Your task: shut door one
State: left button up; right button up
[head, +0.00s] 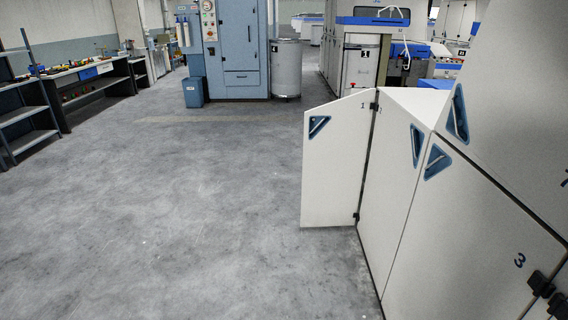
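Door one (335,165) is a white panel marked with a small 1. It stands open, swung out to the left from the white machine's side. Its dark hinges are on its right edge, and a blue triangular recessed handle (319,126) is at its upper left, on the free edge. The door's bottom is close to the floor. Neither of my grippers is in view.
Right of door one are a white panel (390,190) with a blue handle and a panel marked 3 (490,240). Another large white panel (520,90) rises at upper right. Grey floor (190,210) left of door one is clear. A workbench (90,85) stands far left.

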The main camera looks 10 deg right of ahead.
aim_at(336, 133)
jog(key=z, duration=0.2)
jog(key=i, duration=1.4)
jog(key=z, duration=0.55)
